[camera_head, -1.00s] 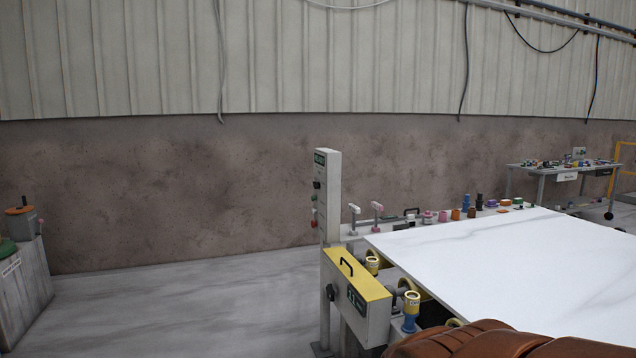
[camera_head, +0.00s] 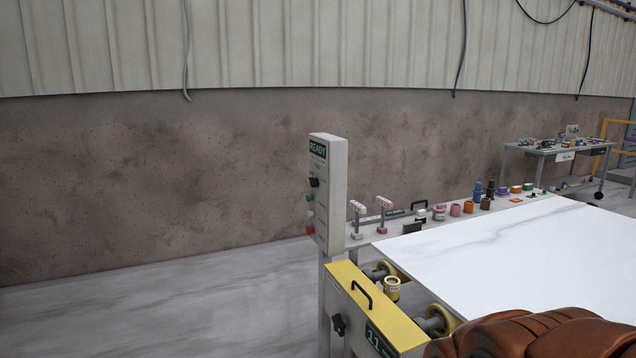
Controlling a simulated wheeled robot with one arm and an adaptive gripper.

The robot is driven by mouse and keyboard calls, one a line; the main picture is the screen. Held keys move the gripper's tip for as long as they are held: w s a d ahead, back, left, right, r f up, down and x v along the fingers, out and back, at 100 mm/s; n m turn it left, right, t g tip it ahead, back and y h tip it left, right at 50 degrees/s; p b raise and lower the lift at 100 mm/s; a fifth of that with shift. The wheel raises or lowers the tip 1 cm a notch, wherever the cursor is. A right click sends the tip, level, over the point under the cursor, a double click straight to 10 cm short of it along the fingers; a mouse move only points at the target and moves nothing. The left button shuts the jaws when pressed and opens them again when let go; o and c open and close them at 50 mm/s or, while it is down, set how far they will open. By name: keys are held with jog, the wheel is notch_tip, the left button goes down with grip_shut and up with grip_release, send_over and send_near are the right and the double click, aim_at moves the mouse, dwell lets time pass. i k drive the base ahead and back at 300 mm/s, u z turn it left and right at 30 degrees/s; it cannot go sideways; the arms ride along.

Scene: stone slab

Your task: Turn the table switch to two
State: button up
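A grey control panel (camera_head: 329,190) stands upright at the near left corner of the slab table. It has a green "READY" label, a black knob near its top, and green and red buttons lower down. A yellow-topped box (camera_head: 372,305) sits below it, with a black rotary switch (camera_head: 339,325) on its left face and a green "11" display on its front. I cannot tell which of the two knobs is the table switch, nor their exact settings. My gripper is not in view.
A white stone slab (camera_head: 480,255) lies on the table. Several small tools and coloured cylinders line its far edge (camera_head: 425,221). A brown rounded object (camera_head: 540,335) blocks the lower right. A cluttered bench (camera_head: 540,150) stands at the back right. Floor to the left is clear.

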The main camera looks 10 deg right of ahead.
aim_at(314, 182)
jog(key=u, duration=0.7)
jog(key=i, duration=1.75)
jog(key=u, duration=0.45)
jog(key=i, duration=0.5)
jog(key=z, duration=0.15)
